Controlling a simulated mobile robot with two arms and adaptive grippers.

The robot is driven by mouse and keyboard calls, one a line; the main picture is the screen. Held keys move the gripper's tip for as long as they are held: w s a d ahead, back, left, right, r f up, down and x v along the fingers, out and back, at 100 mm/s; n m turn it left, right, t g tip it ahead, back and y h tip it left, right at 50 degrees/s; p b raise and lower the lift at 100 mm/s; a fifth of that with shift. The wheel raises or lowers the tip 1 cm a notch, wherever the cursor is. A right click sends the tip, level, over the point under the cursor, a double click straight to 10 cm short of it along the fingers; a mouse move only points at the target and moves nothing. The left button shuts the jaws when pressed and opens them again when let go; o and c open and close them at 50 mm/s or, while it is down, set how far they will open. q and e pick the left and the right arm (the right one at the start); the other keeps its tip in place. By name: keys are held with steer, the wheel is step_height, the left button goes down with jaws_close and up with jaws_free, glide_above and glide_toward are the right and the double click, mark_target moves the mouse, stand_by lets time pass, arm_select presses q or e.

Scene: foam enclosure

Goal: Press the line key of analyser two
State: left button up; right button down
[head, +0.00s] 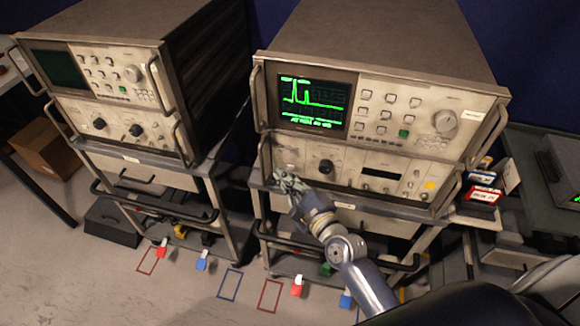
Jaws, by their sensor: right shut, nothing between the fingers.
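Two analysers stand side by side on carts. The left analyser (95,85) has a dark screen (58,68). The right analyser (380,125) has a lit screen (312,102) with a green trace. I cannot read which one is labelled two. My right gripper (284,179) is shut and empty at the lower left corner of the right analyser's front panel, just below a small pale spot (290,165) that may be the line key. I cannot tell whether the fingertips touch the panel. My left gripper is out of view.
The right cart (345,207) has a dark front rail just below my gripper. A shelf with small boxes (482,195) stands at the right. A cardboard box (45,150) is at the far left.

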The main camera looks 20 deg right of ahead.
steer(key=shift+a, duration=0.1)
steer(key=s+a+p, duration=0.1)
steer(key=s+a, duration=0.2)
steer(key=s, duration=0.2)
steer(key=shift+a, duration=0.15)
stand_by(0.3)
stand_by(0.4)
steer(key=s+d+f+n+g, duration=0.1)
steer(key=s+f+n+g, duration=0.3)
steer(key=f, duration=0.7)
steer(key=s+d+f+n+g+h, duration=0.15)
steer(key=s+f+n, duration=0.4)
steer(key=f, duration=0.65)
steer(key=s+f+n+g, duration=0.3)
steer(key=s+f+n, duration=0.2)
steer(key=f, duration=0.6)
steer(key=s+d+f+n+g, duration=0.2)
steer(key=s+f+n, duration=0.2)
steer(key=s, duration=0.4)
steer(key=s+d+f+n+g+h, duration=0.1)
steer(key=s+d+f+n+g, duration=0.2)
steer(key=s+f, duration=0.3)
steer(key=s+d+f+n+g+h, duration=0.1)
steer(key=s+f+n, duration=0.4)
steer(key=s, duration=0.7)
steer(key=shift+d+g, duration=0.65)
steer(key=shift+d, duration=0.3)
